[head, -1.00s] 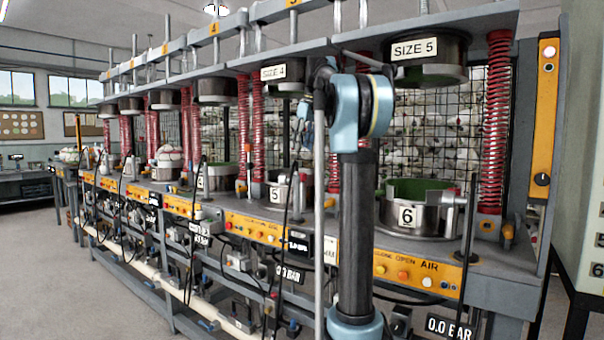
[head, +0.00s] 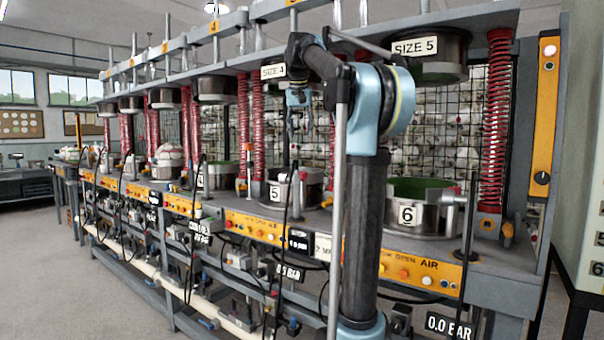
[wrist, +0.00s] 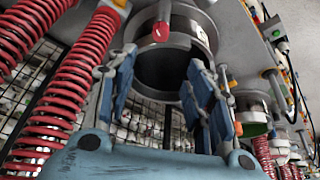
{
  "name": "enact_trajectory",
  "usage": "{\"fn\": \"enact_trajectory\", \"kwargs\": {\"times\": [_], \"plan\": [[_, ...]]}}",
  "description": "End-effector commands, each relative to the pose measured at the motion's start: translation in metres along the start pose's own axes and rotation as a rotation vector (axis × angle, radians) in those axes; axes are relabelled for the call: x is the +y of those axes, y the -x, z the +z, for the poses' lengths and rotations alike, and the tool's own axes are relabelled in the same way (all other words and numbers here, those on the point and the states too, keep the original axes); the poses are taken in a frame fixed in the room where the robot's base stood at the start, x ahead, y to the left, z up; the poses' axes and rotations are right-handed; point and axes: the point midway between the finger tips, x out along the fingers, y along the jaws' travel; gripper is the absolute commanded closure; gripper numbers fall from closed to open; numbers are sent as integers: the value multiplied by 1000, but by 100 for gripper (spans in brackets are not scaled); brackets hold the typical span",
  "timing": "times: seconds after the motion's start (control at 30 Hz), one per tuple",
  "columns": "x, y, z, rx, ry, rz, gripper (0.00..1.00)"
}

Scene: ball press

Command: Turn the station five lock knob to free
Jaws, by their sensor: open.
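My gripper (head: 298,122) hangs in front of the press, below the SIZE 4 upper mould and above the bowl labelled 5 (head: 275,193). In the wrist view its blue fingers (wrist: 163,98) are spread apart with nothing between them. Beyond them is a metal cylinder (wrist: 185,25) with a dark opening. A small red-tipped part (wrist: 160,31) shows at the cylinder's near side; I cannot tell if it is the lock knob. In the head view I cannot make out the station five lock knob or its setting.
Red springs (wrist: 65,90) stand close to the left of my gripper in the wrist view. The bowl labelled 6 (head: 407,215) and the SIZE 5 mould (head: 427,62) are to the right. Orange button panels (head: 255,228) run along the front. The floor at left is clear.

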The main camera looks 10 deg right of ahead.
Motion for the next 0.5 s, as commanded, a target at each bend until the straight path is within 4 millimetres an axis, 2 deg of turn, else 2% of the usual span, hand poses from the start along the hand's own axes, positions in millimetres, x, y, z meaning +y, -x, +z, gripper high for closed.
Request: {"fn": "enact_trajectory", "kwargs": {"times": [0.17, 0.5], "plan": [[0, -16, 0, 0, -2, 0, 52], [0, -75, 0, 0, -3, 0, 52]]}}
